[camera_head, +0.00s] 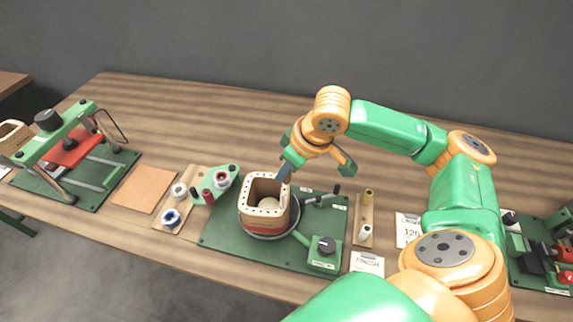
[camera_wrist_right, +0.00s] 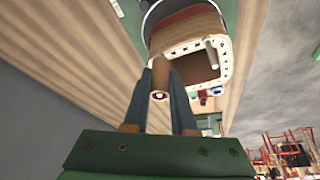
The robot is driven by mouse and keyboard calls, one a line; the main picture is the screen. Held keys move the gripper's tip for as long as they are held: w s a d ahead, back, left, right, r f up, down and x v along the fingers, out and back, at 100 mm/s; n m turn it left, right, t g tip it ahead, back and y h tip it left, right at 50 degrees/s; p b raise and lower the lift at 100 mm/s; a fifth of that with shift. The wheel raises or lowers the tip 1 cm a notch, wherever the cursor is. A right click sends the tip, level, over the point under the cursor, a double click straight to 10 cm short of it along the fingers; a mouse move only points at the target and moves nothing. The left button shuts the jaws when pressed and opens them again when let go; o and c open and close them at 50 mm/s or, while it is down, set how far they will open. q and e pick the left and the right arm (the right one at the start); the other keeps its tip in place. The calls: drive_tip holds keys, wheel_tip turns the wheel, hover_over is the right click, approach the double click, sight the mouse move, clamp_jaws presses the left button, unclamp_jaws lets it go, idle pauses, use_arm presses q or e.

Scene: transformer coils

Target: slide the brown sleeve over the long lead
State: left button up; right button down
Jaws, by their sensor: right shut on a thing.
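The brown sleeve (camera_wrist_right: 160,80) is a short tube between the fingers of my right gripper (camera_wrist_right: 161,92) in the right wrist view. The gripper is shut on it. In the head view my right gripper (camera_head: 285,172) is at the back right rim of the square coil former (camera_head: 257,216), and the sleeve cannot be made out there. The former, with its hole-dotted rim, also shows in the right wrist view (camera_wrist_right: 187,42). A pale rod (camera_wrist_right: 211,50) stands at its rim, apart from the sleeve; I cannot tell whether it is the long lead. My left gripper is out of view.
The former sits on a round turntable on a green base plate (camera_head: 222,232) with a black knob (camera_head: 327,245). A green press (camera_head: 75,150) is farther left. The table behind is clear.

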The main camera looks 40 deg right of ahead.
drive_tip(key=shift+c, duration=1.2)
unclamp_jaws()
wheel_tip(320, 180, up, 6)
drive_tip(key=p, duration=0.7)
wheel_tip(320, 180, up, 2)
drive_tip(key=shift+r+p, duration=0.1)
drive_tip(key=shift+p, duration=0.9)
